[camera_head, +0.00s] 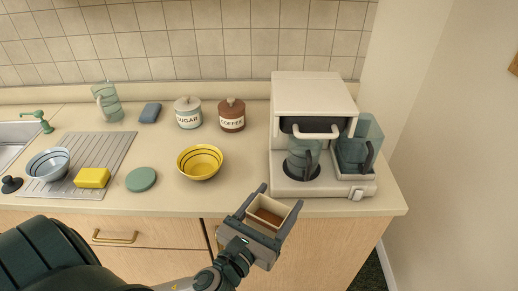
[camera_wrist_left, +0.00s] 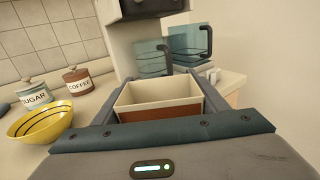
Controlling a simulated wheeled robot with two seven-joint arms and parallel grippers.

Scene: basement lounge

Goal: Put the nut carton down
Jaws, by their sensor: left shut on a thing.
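The nut carton (camera_head: 268,215) is a small open-topped box, cream inside with a brown patch at its bottom. My left gripper (camera_head: 275,204) is shut on the carton, with one finger along each side. It holds the carton in front of the counter's front edge. In the left wrist view the carton (camera_wrist_left: 160,100) sits upright between the two fingers, showing a cream rim and a brown lower part. What is under the carton is hidden. My right gripper is not in view.
The counter (camera_head: 235,190) has a clear strip between the yellow bowl (camera_head: 200,163) and the coffee machine (camera_head: 314,100). Sugar (camera_head: 188,113) and coffee (camera_head: 231,115) jars stand behind. A green disc (camera_head: 141,179), yellow sponge (camera_head: 92,178) and striped bowl (camera_head: 48,165) are left.

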